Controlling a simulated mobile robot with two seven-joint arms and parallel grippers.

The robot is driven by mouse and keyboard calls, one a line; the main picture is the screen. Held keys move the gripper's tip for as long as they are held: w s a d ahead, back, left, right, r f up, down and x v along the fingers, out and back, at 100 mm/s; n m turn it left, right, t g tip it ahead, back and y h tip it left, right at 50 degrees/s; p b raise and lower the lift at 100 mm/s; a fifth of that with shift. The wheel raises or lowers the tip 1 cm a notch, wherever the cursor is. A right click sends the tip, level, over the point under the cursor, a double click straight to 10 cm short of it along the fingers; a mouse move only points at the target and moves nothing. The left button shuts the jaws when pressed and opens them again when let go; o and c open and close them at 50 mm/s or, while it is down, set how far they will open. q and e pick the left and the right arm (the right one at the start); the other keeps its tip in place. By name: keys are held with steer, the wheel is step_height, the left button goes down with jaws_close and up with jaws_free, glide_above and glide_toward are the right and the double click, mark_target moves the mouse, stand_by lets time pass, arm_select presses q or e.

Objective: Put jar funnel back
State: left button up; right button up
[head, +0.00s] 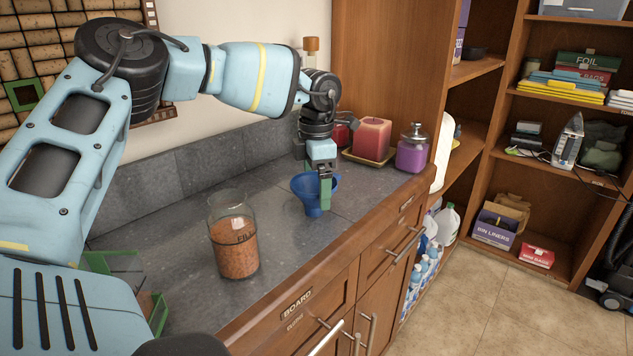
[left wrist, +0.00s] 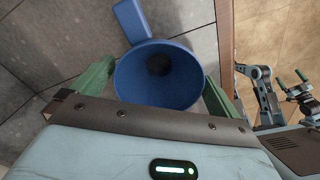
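The blue jar funnel (head: 305,192) is on the grey counter near its front edge, beyond the glass jar (head: 233,246). My left gripper (head: 318,185) is down at the funnel, its green fingers on either side of the funnel's rim. In the left wrist view the funnel (left wrist: 157,92) sits mouth up between the spread fingers, its handle pointing away; any contact is too close to tell. The jar holds orange-brown grains, has a fill mark, and stands upright with no funnel on it. My right gripper (left wrist: 292,79) shows small in the left wrist view, fingers apart and empty.
A green frame (head: 150,300) is partly hidden behind my left arm. Wooden shelves (head: 520,135) stand at right. The counter between jar and funnel is clear.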

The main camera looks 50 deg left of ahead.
mark_target(316, 181)
arm_select(q)
steer(key=shift+r, duration=0.15)
step_height(316, 181, up, 12)
stand_by(0.5)
stand_by(0.3)
